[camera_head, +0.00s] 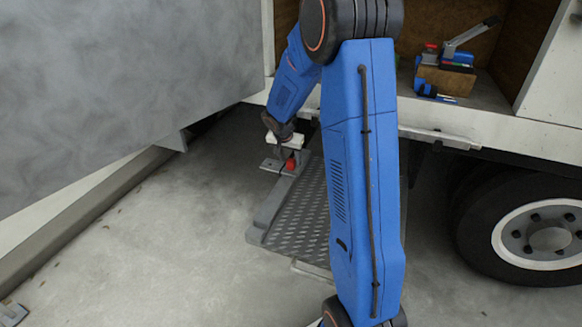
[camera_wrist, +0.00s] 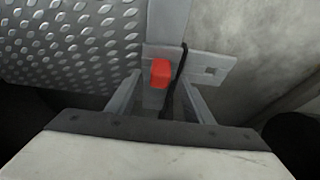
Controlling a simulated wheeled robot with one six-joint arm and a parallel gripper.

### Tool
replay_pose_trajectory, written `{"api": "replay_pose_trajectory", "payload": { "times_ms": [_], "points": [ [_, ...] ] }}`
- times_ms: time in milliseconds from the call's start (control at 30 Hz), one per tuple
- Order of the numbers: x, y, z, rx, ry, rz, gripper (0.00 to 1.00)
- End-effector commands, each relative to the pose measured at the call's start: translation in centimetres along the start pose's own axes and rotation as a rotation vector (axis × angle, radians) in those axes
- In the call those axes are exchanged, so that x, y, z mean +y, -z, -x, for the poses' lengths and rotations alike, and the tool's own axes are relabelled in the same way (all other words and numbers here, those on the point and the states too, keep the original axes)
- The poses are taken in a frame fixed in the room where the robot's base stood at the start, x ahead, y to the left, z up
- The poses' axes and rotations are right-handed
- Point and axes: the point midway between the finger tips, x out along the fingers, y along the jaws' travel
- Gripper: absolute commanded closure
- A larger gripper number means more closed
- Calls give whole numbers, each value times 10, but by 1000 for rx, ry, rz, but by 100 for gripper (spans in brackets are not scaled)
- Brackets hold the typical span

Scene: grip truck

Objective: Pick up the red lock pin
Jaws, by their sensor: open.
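The red lock pin (camera_head: 290,164) sits on a grey metal bracket at the far left corner of the tread-plate step. In the wrist view its red head (camera_wrist: 160,73) is near the middle, with a black cord beside it on the right. My gripper (camera_wrist: 160,92) is open, one finger on each side of the red head as seen from the wrist. I cannot tell whether either finger touches it. In the head view my gripper (camera_head: 284,148) is just above the pin and partly hidden. The pin's lower part is hidden.
The tread-plate step (camera_head: 300,215) lies below my arm. A truck wheel (camera_head: 535,238) is at the right. An open compartment holds a box with tools (camera_head: 447,78). A grey panel (camera_head: 120,85) stands at the left. The concrete floor (camera_head: 160,240) at left is mostly clear.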

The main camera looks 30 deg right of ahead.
Motion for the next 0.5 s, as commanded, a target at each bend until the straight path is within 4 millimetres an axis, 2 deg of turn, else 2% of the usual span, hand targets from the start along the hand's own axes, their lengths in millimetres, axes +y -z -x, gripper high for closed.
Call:
{"api": "replay_pose_trajectory", "payload": {
  "times_ms": [133,400,500],
  "points": [
    [0,-1,-20,-2,-1,1,53],
    [0,0,-24,0,0,1,53],
    [0,0,-23,0,0,1,77]
  ]
}}
